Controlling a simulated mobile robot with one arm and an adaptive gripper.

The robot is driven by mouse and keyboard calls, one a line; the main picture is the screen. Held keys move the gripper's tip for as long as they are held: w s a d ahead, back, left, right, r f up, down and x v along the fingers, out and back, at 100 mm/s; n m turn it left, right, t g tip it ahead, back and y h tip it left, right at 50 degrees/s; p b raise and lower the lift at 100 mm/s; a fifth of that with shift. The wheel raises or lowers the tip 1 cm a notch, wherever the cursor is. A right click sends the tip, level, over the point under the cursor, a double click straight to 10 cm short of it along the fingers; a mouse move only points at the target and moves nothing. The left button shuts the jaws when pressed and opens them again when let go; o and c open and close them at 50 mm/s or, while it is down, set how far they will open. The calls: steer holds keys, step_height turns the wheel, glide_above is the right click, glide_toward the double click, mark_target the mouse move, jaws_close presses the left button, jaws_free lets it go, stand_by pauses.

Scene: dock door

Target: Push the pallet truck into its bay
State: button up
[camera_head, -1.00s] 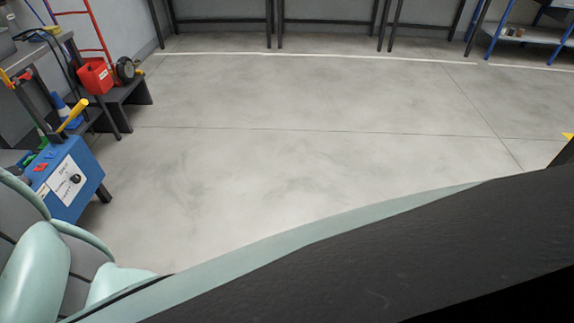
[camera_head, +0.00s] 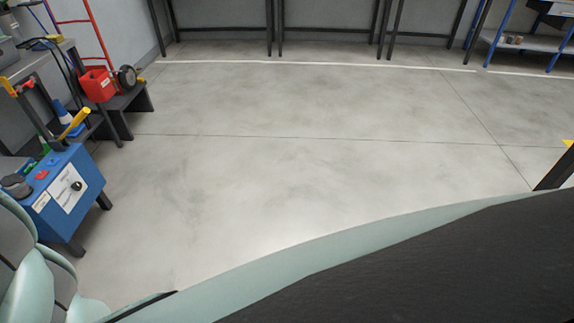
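No pallet truck can be made out for certain in the head view. A small piece of yellow (camera_head: 568,143) shows at the right edge, above a dark post-like shape (camera_head: 556,168); I cannot tell what either belongs to. My gripper is not in view. Parts of my own body, pale green and black, fill the bottom and the lower left and hide the floor there.
Open concrete floor (camera_head: 300,110) fills the middle, with a white line (camera_head: 320,64) near the back wall. Dark-legged tables stand at the back. A blue box (camera_head: 65,195), a red can (camera_head: 98,84) and a black step (camera_head: 125,102) stand left. A blue-framed shelf (camera_head: 525,42) stands back right.

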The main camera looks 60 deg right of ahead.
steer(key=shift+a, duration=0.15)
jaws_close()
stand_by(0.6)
